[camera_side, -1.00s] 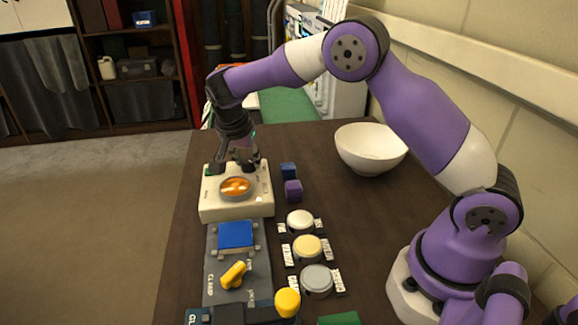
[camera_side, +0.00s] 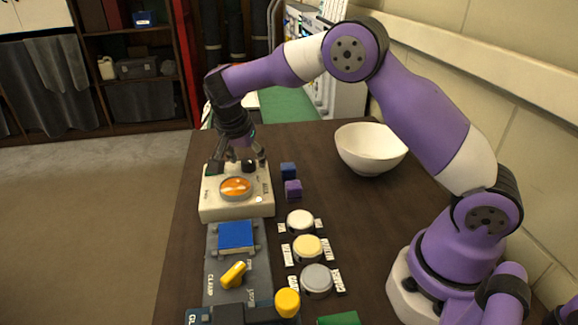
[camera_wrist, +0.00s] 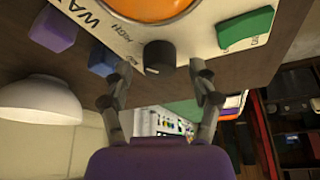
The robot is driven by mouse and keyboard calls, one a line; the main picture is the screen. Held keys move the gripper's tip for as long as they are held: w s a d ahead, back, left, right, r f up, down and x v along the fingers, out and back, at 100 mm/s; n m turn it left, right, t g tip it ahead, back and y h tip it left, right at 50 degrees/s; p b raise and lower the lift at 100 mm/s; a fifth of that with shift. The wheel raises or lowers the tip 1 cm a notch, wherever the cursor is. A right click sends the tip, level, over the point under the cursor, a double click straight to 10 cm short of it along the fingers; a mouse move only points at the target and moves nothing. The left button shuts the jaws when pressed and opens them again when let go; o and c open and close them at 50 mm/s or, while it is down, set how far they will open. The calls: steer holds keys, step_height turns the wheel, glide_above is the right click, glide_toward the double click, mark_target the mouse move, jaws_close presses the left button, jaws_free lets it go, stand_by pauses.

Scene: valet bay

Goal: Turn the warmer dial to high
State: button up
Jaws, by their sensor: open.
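The warmer (camera_side: 237,207) is a cream box at the far end of the row of devices, with a round orange plate (camera_side: 236,188) on top. Its dial is a black knob (camera_wrist: 159,56) in the wrist view, beside the printed word "HIGH"; it also shows as a dark knob in the side view (camera_side: 248,165). A green switch (camera_wrist: 246,28) sits on the same panel. My gripper (camera_wrist: 206,78) is open and empty, its fingers spread on either side of the dial and apart from it. In the side view my gripper (camera_side: 238,166) hangs just over the warmer's far edge.
Blue (camera_side: 288,170) and purple (camera_side: 293,189) cubes stand right of the warmer. A white bowl (camera_side: 368,150) is farther right. Nearer are a blue pad (camera_side: 236,236), a yellow clamp handle (camera_side: 233,275), a yellow knob (camera_side: 287,302) and several round buttons (camera_side: 307,248).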

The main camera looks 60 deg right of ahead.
mark_target(252, 163)
steer(key=w+v, duration=0.1)
steer(key=v, duration=0.6)
steer(key=shift+s, duration=0.45)
steer(key=shift+r, duration=0.1)
steer(key=d+n, duration=0.1)
steer(key=n, duration=0.1)
steer(key=d+r+n+t, duration=0.1)
steer(key=n, duration=0.1)
steer(key=shift+s+d+r+y, duration=0.15)
steer(key=shift+d+r+y, duration=0.05)
steer(key=shift+d+y, duration=0.15)
steer(key=f+n+y, duration=0.1)
steer(key=f+n, duration=0.1)
steer(key=f+n+t+y, duration=0.1)
steer(key=f+n, duration=0.2)
steer(key=w+f+n+t+y, duration=0.1)
steer(key=f+n, duration=0.2)
steer(key=shift+d+f, duration=0.15)
steer(key=shift+f, duration=0.05)
jaws_close()
